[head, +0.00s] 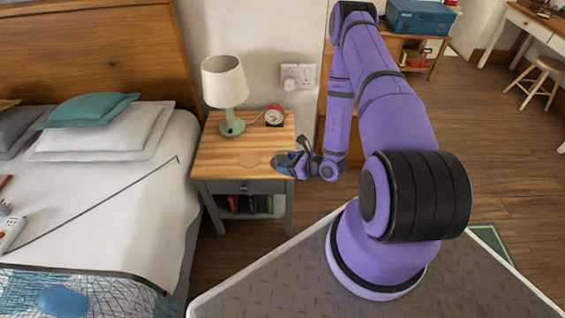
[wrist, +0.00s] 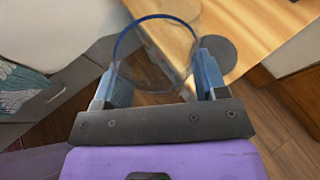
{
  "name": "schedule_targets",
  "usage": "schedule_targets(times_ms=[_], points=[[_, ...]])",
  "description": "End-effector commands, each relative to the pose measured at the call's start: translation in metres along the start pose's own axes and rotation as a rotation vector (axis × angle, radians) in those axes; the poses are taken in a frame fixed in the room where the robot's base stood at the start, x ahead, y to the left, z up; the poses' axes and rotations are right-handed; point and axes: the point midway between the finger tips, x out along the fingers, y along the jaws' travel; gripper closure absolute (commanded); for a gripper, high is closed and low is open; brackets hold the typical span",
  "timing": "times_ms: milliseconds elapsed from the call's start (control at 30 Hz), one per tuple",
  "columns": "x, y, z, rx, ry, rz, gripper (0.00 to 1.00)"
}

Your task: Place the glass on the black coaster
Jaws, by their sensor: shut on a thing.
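In the wrist view my gripper (wrist: 152,82) is shut on a clear glass with a blue rim (wrist: 143,19), one finger on each side. The black coaster (wrist: 228,50) is a dark disc on the nightstand top, just right of the right finger and apart from the glass's rim in the picture. In the head view my gripper (head: 288,163) is at the front right corner of the nightstand (head: 215,150). It covers much of that corner, and the glass and black coaster are hard to make out there. I cannot tell the glass's height above the top.
A green lamp with a cream shade (head: 225,85) and a red alarm clock (head: 274,116) stand behind. The bed (head: 110,210) is at left; wooden floor shows at right.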

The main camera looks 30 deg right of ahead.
Motion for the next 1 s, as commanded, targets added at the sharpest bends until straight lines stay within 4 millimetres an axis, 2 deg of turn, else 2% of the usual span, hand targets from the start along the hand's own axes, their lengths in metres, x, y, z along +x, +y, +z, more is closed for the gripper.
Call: schedule_targets(times_ms=[33,133,233,367,1000], points=[[-0.007,0.005,-0.015,0.01,-0.001,-0.005,0.66],[-0.016,0.011,-0.034,0.014,-0.007,-0.012,0.66],[-0.021,0.017,-0.045,0.015,-0.013,-0.017,0.66],[-0.021,0.015,-0.05,0.014,-0.016,-0.019,0.66],[0.068,-0.08,-0.026,0.011,-0.017,-0.02,0.66]])
